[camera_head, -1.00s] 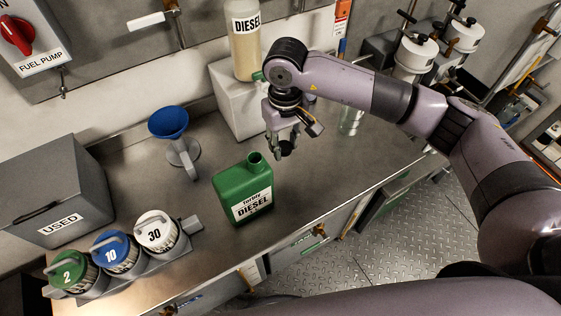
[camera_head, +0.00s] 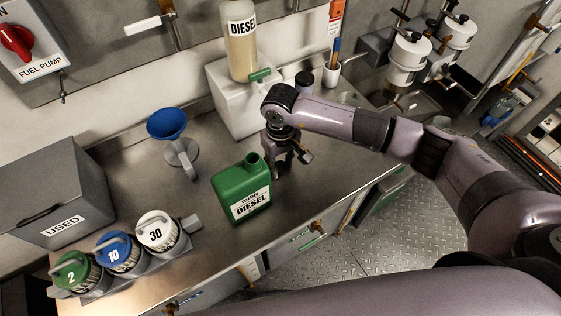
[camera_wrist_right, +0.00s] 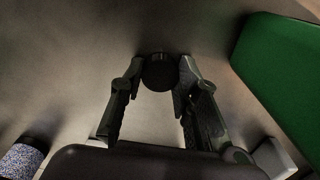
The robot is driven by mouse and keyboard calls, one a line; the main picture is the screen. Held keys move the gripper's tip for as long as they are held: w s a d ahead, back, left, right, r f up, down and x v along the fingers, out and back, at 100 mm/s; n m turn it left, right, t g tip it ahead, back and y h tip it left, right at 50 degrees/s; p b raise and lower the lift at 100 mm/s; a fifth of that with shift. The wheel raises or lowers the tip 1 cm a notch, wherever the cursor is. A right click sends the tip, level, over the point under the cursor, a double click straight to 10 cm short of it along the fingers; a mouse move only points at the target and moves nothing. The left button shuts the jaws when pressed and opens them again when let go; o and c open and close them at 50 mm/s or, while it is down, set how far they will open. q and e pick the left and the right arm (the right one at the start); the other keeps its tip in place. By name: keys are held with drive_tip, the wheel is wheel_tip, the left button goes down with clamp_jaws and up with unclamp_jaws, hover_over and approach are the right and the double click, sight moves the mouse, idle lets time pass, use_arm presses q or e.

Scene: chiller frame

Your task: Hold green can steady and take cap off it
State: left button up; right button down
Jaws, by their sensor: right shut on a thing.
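The green can (camera_head: 241,190), labelled Turbly DIESEL, stands upright on the metal counter. Its neck (camera_head: 254,162) is open, with no cap on it. The can's green side (camera_wrist_right: 285,75) also shows at the right of the right wrist view. My right gripper (camera_head: 279,172) points down just right of the can, low over the counter. In the right wrist view its fingers (camera_wrist_right: 159,80) are shut on a round black cap (camera_wrist_right: 159,73). Whether the cap touches the counter is unclear. My left gripper is not in view.
A blue funnel (camera_head: 167,122) on a stand is behind the can. Numbered canisters in a rack (camera_head: 122,252) and a grey USED box (camera_head: 50,190) are at the left. A white block (camera_head: 240,100) bears a DIESEL bottle (camera_head: 240,50). Counter right of my gripper is clear.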

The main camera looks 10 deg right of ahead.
sight(281, 165)
drive_tip(key=shift+f, duration=0.2)
drive_tip(key=c, duration=1.2)
unclamp_jaws()
drive_tip(key=shift+r, duration=0.1)
drive_tip(key=shift+r, duration=0.35)
wheel_tip(281, 165, up, 12)
drive_tip(key=b, duration=0.3)
drive_tip(key=shift+f, duration=0.2)
